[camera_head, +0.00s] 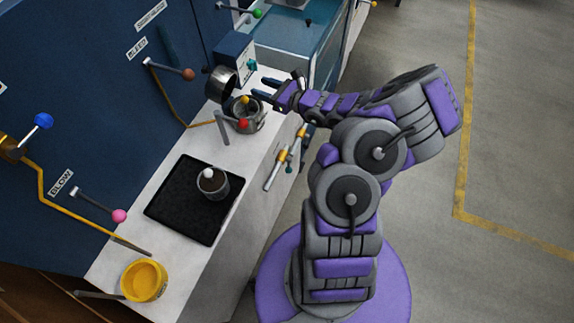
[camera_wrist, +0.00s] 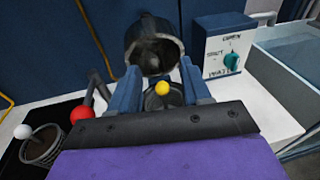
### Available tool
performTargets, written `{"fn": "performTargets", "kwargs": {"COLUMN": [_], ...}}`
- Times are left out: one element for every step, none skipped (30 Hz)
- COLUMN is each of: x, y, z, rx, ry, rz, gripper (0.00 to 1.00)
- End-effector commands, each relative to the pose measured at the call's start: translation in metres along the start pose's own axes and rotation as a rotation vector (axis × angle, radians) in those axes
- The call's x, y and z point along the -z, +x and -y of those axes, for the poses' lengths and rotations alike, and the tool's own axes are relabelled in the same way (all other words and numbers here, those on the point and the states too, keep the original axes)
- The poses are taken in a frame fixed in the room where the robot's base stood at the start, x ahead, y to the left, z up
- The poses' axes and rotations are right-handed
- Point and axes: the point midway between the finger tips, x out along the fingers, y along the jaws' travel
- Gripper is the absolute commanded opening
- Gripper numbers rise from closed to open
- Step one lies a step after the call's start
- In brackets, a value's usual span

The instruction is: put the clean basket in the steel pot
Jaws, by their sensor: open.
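A steel pot (camera_head: 247,121) stands on the white counter. A yellow ball knob (camera_head: 245,99) shows at its top, and I take it to belong to the clean basket, whose body is mostly hidden. The yellow knob (camera_wrist: 162,88) also shows between my fingers in the wrist view, with a dark round surface under it. My gripper (camera_head: 265,88) is open and empty, just right of and beyond the pot. In the wrist view the fingers of my gripper (camera_wrist: 160,72) are spread either side of the knob, apart from it. Another basket (camera_head: 212,185) with a white knob and dark contents sits on the black tray.
A tilted steel cylinder (camera_head: 221,84), open end out, is on the blue wall behind the pot. A red-knobbed lever (camera_head: 243,123) is close by the pot. A dial box (camera_wrist: 222,48) stands to the right. The black tray (camera_head: 170,205) and yellow tub (camera_head: 144,281) are nearer.

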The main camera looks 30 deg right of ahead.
Motion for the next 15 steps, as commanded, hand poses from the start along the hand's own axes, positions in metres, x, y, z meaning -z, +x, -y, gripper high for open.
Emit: {"fn": "performTargets", "kwargs": {"x": [-0.017,-0.027,-0.043,-0.055,-0.066,-0.081,-0.092,-0.101,-0.112,-0.120,-0.127,-0.135,-0.141,-0.147,-0.152], "y": [0.007,0.011,0.017,0.021,0.024,0.027,0.029,0.030,0.030,0.029,0.028,0.025,0.022,0.019,0.013], "z": [-0.014,-0.023,-0.039,-0.052,-0.065,-0.085,-0.100,-0.115,-0.135,-0.149,-0.164,-0.183,-0.197,-0.210,-0.228], "rx": [-0.047,-0.078,-0.128,-0.169,-0.210,-0.267,-0.310,-0.351,-0.408,-0.450,-0.491,-0.548,-0.589,-0.630,-0.686], "ry": [-0.045,-0.076,-0.125,-0.164,-0.202,-0.258,-0.299,-0.338,-0.390,-0.430,-0.468,-0.519,-0.558,-0.595,-0.645], "rz": [0.016,0.027,0.043,0.056,0.067,0.082,0.093,0.103,0.115,0.125,0.134,0.144,0.152,0.161,0.170], "gripper": [0.48,0.48,0.48,0.48,0.48,0.48,0.48,0.48,0.48,0.48,0.48,0.48,0.48,0.48,0.48]}}
